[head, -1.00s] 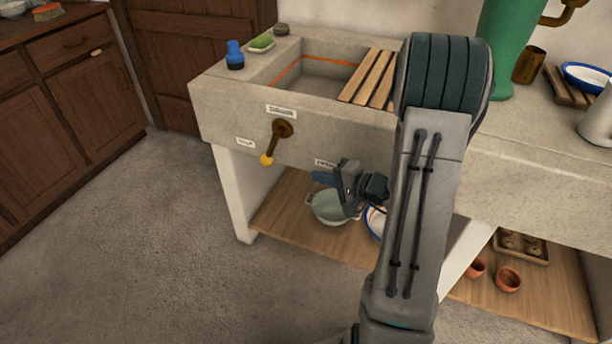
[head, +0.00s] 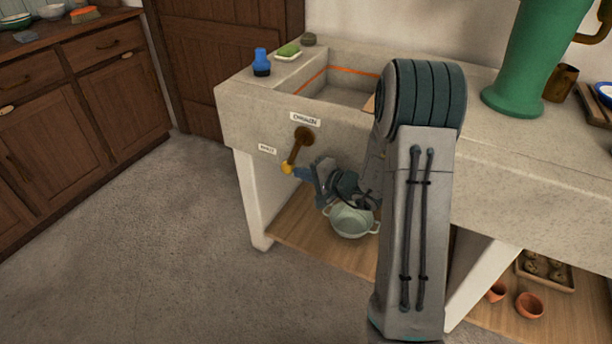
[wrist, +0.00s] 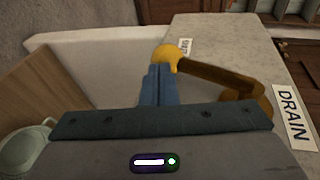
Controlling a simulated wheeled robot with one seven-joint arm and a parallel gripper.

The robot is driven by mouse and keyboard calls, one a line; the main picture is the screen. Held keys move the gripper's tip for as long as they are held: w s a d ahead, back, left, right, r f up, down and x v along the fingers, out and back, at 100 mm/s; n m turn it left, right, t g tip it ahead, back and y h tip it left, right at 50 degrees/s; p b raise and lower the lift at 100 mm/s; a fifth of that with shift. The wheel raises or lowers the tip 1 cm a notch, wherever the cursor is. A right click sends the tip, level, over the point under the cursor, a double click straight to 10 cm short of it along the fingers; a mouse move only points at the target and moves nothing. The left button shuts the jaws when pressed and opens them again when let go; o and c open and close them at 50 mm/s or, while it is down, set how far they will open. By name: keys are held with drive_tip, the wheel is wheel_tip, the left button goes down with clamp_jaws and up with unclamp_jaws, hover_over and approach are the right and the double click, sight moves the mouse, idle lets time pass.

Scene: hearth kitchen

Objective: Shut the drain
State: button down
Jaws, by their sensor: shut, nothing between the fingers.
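The drain lever (head: 299,148) is a brown handle with a yellow knob, mounted on the front of the stone sink (head: 247,122). It hangs down, tilted to the lower left, below a label (head: 305,118). In the wrist view the lever (wrist: 215,73) runs from its pivot at the right to the yellow knob (wrist: 172,55), and a label beside the pivot reads DRAIN (wrist: 291,117). My gripper (head: 299,172) is shut and empty, with its blue fingertips at the knob. In the wrist view the fingertips (wrist: 158,72) appear to meet the knob's edge; firm contact cannot be told.
A second small label (head: 267,150) sits left of the lever. A pale green pot (head: 351,220) stands on the wooden shelf (head: 300,240) below my gripper. A blue bottle (head: 261,63) and a soap dish (head: 288,52) stand on the sink rim. The floor at left is clear.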

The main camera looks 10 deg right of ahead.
drive_tip(key=b, duration=0.4)
drive_tip(key=w+a+t+y+b, duration=0.1)
drive_tip(key=b, duration=0.3)
drive_tip(key=shift+a+f+t, duration=0.1)
drive_tip(key=shift+f+t, duration=0.15)
drive_tip(key=shift+t, duration=0.05)
drive_tip(key=shift+r, duration=0.1)
